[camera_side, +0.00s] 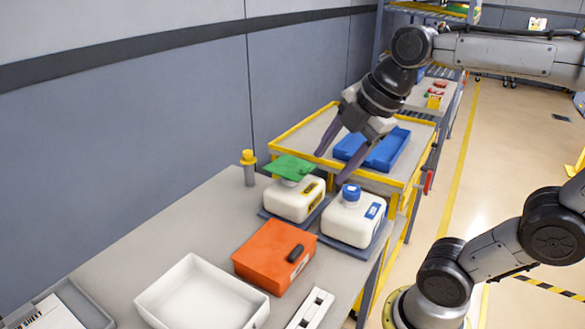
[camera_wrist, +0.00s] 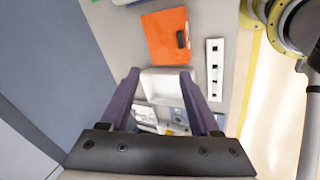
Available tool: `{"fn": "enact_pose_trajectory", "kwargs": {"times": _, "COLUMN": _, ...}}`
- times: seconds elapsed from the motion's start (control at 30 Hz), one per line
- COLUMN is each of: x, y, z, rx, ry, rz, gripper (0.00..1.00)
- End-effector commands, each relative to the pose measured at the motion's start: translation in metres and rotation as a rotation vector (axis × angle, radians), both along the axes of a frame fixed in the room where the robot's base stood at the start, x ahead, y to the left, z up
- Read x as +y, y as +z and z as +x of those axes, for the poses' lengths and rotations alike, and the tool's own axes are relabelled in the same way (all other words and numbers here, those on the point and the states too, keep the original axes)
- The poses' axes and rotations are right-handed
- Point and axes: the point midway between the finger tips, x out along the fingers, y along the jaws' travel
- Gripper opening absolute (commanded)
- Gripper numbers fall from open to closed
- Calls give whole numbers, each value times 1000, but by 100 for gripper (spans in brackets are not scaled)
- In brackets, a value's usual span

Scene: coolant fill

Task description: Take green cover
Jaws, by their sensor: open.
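The green cover (camera_side: 290,168) is a flat green sheet lying over the top of a white jug (camera_side: 294,200) with a yellow label, in the side view. The jug's top is hidden beneath it. My gripper (camera_side: 330,168) is open and empty, above and to the right of the cover in the side view, apart from it. Its two dark fingers point down toward the bench. In the wrist view my gripper (camera_wrist: 160,72) shows both fingers spread wide with nothing held.
A blue-capped white jug (camera_side: 352,220) stands close to the right. An orange box (camera_side: 275,256), white tray (camera_side: 195,295) and slotted white strip (camera_side: 311,309) lie nearer the front. A yellow-topped post (camera_side: 249,168) stands left. A yellow-edged cart (camera_side: 290,136) with a blue bin (camera_side: 390,150) is behind.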

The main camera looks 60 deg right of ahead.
Motion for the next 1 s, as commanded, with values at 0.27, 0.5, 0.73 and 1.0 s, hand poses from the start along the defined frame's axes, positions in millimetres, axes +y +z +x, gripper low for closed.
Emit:
{"fn": "enact_pose_trajectory", "kwargs": {"times": 0.27, "x": -61, "y": 22, "z": 77, "rx": 60, "ry": 380, "rz": -193, "gripper": 63}}
{"fn": "enact_pose_trajectory", "kwargs": {"times": 0.5, "x": -154, "y": -1, "z": 122, "rx": 132, "ry": 378, "rz": -181, "gripper": 63}}
{"fn": "enact_pose_trajectory", "kwargs": {"times": 0.73, "x": -182, "y": -25, "z": 118, "rx": 173, "ry": 314, "rz": -143, "gripper": 63}}
{"fn": "enact_pose_trajectory", "kwargs": {"times": 1.0, "x": -181, "y": -70, "z": 131, "rx": 174, "ry": 317, "rz": -142, "gripper": 63}}
